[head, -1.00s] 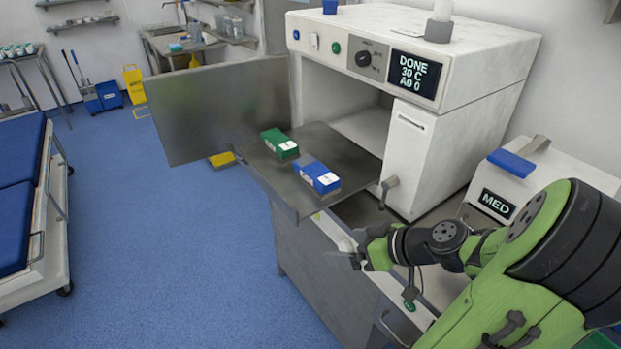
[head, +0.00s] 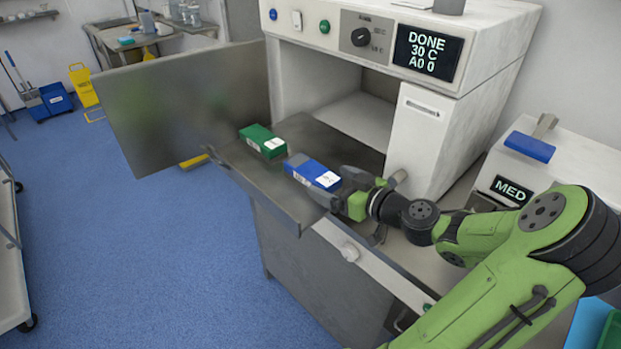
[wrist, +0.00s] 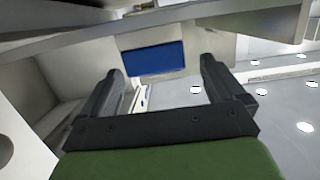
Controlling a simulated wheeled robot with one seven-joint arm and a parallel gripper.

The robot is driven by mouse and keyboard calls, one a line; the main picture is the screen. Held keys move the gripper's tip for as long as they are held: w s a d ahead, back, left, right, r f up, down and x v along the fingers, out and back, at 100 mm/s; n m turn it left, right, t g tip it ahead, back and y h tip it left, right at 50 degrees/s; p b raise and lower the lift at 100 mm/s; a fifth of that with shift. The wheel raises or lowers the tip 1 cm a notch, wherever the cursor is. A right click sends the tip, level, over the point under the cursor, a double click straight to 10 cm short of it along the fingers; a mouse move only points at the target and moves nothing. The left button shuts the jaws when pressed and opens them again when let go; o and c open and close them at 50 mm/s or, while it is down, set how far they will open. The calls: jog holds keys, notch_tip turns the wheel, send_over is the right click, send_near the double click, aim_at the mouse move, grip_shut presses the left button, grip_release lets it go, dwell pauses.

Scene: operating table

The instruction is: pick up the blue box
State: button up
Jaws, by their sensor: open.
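The blue box (head: 318,171), with a white label on its right end, lies flat on the pulled-out grey metal shelf (head: 272,192) of the white cabinet. My gripper (head: 333,183) is open and empty at the box's right end, low over the shelf. In the wrist view, a blue face of the box (wrist: 154,60) shows ahead, between the lines of the two spread fingers (wrist: 162,70). I cannot tell whether a finger touches it. My gripper hides part of the box's right end in the head view.
A green box (head: 262,141) lies on the same shelf, just left of the blue one. The cabinet's open door (head: 185,100) stands to the left. A white cabinet (head: 480,60) rises behind, with a handle near my wrist.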

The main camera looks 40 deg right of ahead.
aim_at(320, 175)
jog(key=w, duration=0.4)
jog(key=w+f, duration=0.1)
jog(key=w, duration=0.1)
jog(key=shift+w, duration=0.15)
jog(key=shift+c, duration=0.4)
jog(key=c, duration=1.2)
